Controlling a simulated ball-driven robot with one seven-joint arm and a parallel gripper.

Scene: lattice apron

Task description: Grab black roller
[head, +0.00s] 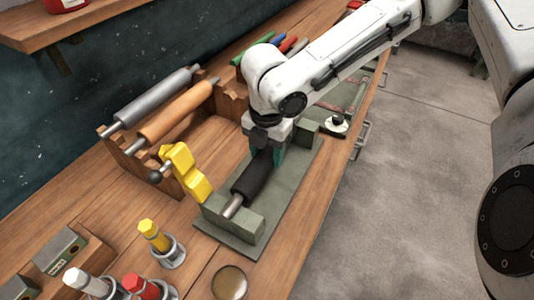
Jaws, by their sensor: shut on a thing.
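The black roller (252,183) lies lengthwise in a grey-green stand (252,231) on the wooden bench. Its near metal shaft end (233,206) sits at the stand's near block. My gripper (279,155) reaches down from above onto the far part of the roller and is shut on it. The gripper hides the roller's far end, so I cannot tell whether the roller is lifted from its far support.
A wooden rack (127,159) at the left holds a grey roller (152,98) and an orange-brown roller (177,111). A yellow clamp-like piece (184,170) stands close left of the stand. Several coloured-top items stand in front. A round disc (229,282) lies near the front edge.

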